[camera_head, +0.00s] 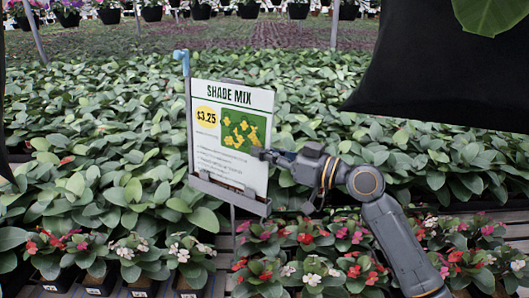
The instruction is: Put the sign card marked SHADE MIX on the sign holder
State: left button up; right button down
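The white sign card marked SHADE MIX (212,125) stands nearly upright in the middle of the view, with a $3.25 price and a yellow-flower picture. Its lower edge is at the grey sign holder (230,195), a ledge on a thin post among the plants. From this view I cannot tell whether the card is fully seated in the ledge. My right gripper (262,153) comes in from the right and its tips meet the card's right edge. The tips are small and partly overlap the card, so its opening is unclear. My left gripper is not in view.
Dense green potted plants (90,120) fill the bench behind and around the holder. Small red, pink and white flowering pots (140,255) line the front. A blue-tipped post (181,58) stands at the card's left. A large black hanging pot (440,75) blocks the upper right.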

jog(key=c, duration=1.4)
grip_release()
jog(key=shift+c, duration=0.2)
jog(key=shift+d, duration=0.1)
